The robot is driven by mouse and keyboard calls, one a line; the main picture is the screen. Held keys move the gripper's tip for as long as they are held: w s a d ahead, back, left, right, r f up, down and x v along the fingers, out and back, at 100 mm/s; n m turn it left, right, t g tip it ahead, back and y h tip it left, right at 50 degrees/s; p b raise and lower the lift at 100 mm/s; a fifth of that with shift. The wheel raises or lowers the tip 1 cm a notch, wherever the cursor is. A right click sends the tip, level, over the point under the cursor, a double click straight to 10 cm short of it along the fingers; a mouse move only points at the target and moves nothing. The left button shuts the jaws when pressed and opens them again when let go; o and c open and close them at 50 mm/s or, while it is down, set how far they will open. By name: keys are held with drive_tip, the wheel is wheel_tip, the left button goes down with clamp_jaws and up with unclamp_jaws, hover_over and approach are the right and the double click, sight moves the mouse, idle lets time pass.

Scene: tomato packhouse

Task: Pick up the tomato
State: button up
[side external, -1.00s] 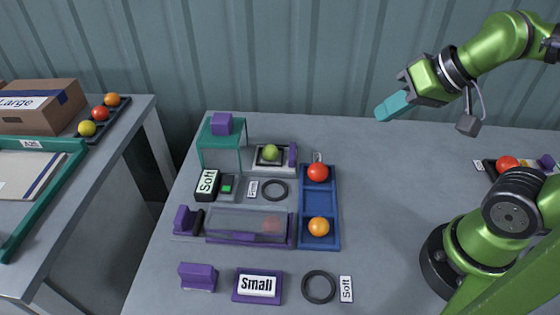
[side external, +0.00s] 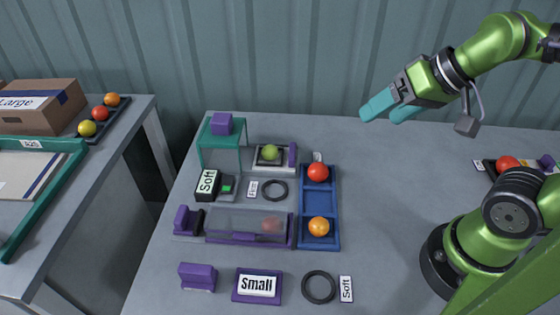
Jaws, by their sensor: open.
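Several tomatoes are in view, and I cannot tell which one the task means. A red tomato (side external: 318,172) sits in the back compartment of the blue tray (side external: 319,201), and an orange tomato (side external: 319,227) sits in its front compartment. A green tomato (side external: 270,152) rests on a small stand behind. A reddish tomato (side external: 271,225) shows dimly under a clear cover. Another red tomato (side external: 507,164) lies in a dark tray at the right. My gripper (side external: 382,111) is open and empty, its teal fingers apart, in the air above and right of the blue tray.
A teal stand (side external: 222,152) with a purple block stands at the back left. Black rings (side external: 318,288) and labels lie around the tray. A side table at left holds a cardboard box (side external: 40,104) and a dark tray of tomatoes.

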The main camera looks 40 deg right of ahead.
drive_tip(key=w+a+f+n+g, duration=0.1)
drive_tip(key=w+a+g, duration=0.1)
drive_tip(key=w, duration=0.5)
drive_tip(key=w+a+f+n+g, duration=0.1)
drive_tip(key=w+g, duration=0.1)
drive_tip(key=w, duration=0.5)
drive_tip(key=n+g+h, duration=0.2)
drive_tip(key=g, duration=0.1)
hover_over(270, 147)
wheel_tip(270, 147, down, 2)
wheel_tip(270, 147, down, 17)
drive_tip(key=shift+f, duration=0.1)
drive_tip(key=c, duration=0.8)
